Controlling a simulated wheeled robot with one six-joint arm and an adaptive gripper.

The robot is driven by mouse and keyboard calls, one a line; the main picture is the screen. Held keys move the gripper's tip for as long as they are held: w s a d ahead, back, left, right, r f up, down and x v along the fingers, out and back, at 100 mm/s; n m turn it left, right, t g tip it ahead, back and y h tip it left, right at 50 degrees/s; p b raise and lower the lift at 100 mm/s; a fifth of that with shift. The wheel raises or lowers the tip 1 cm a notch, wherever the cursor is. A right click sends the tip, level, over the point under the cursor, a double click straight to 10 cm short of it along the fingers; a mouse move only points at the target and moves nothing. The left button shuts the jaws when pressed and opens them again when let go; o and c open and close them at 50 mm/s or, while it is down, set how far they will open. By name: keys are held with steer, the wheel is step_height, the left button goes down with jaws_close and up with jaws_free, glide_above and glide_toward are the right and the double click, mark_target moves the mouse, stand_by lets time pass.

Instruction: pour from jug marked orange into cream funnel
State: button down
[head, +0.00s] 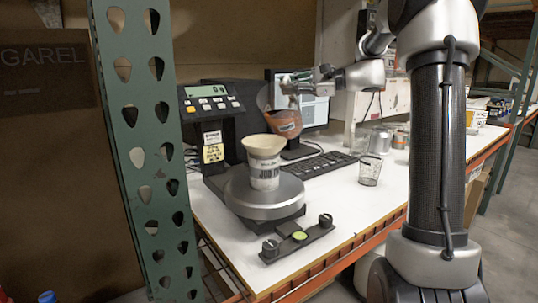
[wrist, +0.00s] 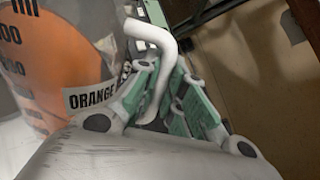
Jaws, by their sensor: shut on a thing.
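The jug marked orange (head: 286,122) is held up in the air at the back of the bench, tilted toward the left, with orange liquid inside. In the wrist view its orange side and its "ORANGE" label (wrist: 90,96) are close on the left. My gripper (wrist: 160,100) is shut on the jug's white handle; it also shows in the head view (head: 291,84), at the upper part of the jug. The cream funnel (head: 264,146) sits upright on a white labelled can (head: 264,175), on the round scale plate (head: 272,197). The jug is above and slightly right of the funnel, apart from it.
A scale display (head: 208,98) stands left of the funnel. A monitor (head: 313,106) and keyboard (head: 318,165) are behind. A green perforated post (head: 145,140) rises at the left front.

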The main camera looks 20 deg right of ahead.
steer(key=shift+s+a+r+n, duration=0.2)
steer(key=shift+r+n, duration=0.1)
steer(key=shift+r, duration=0.15)
stand_by(0.5)
steer(key=shift+s+a+r+n, duration=0.2)
steer(key=shift+s+n, duration=0.05)
steer(key=shift+n, duration=0.15)
stand_by(1.6)
steer(key=shift+s+a+r+h+p, duration=0.15)
steer(key=shift+h+p, duration=0.15)
steer(key=shift+p, duration=0.7)
stand_by(4.0)
